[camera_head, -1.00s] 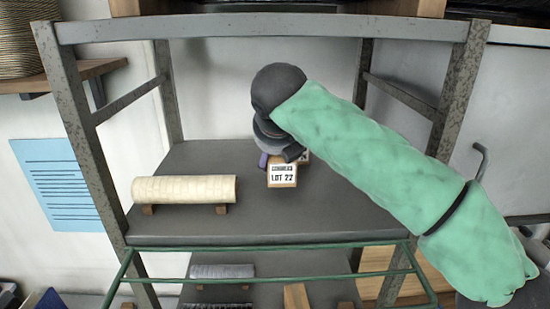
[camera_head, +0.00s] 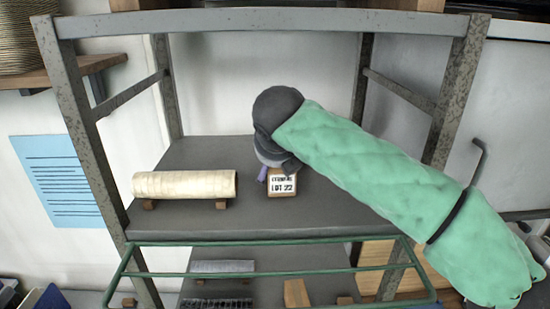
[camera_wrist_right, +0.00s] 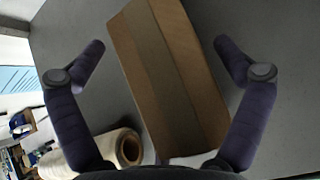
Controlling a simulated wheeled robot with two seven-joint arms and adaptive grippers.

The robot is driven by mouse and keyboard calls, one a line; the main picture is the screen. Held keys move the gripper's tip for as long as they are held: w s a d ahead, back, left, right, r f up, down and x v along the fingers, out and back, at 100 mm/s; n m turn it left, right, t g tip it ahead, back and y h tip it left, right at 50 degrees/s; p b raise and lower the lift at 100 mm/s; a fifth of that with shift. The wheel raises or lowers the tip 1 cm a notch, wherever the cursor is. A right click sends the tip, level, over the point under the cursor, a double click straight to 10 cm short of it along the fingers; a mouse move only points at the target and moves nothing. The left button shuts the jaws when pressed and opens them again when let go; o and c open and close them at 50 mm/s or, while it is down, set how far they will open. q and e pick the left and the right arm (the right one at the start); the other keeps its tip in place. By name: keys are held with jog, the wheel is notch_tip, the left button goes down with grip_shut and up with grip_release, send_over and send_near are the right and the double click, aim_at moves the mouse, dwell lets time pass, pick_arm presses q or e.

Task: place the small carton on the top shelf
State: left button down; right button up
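The small carton (camera_head: 282,184) is brown with a white label reading "LOT 22". It appears to stand on the dark grey top shelf (camera_head: 230,218), right of the middle. My right gripper (camera_head: 276,174) is directly above and around it, and hides its upper part. In the right wrist view the brown carton (camera_wrist_right: 170,75) lies between the two fingers of the gripper (camera_wrist_right: 160,46). A gap shows between each fingertip and the carton, so the gripper is open. My left gripper is not in view.
A cream roll (camera_head: 184,184) lies on small wooden supports on the shelf, left of the carton. Metal posts (camera_head: 80,130) and a top bar frame the shelf. A green rail (camera_head: 270,274) runs along the front below. The shelf between roll and carton is clear.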

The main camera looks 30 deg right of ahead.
jog(key=shift+r, duration=0.1)
jog(key=shift+s+a+r, duration=0.25)
jog(key=shift+r, duration=0.2)
jog(key=v, duration=1.1)
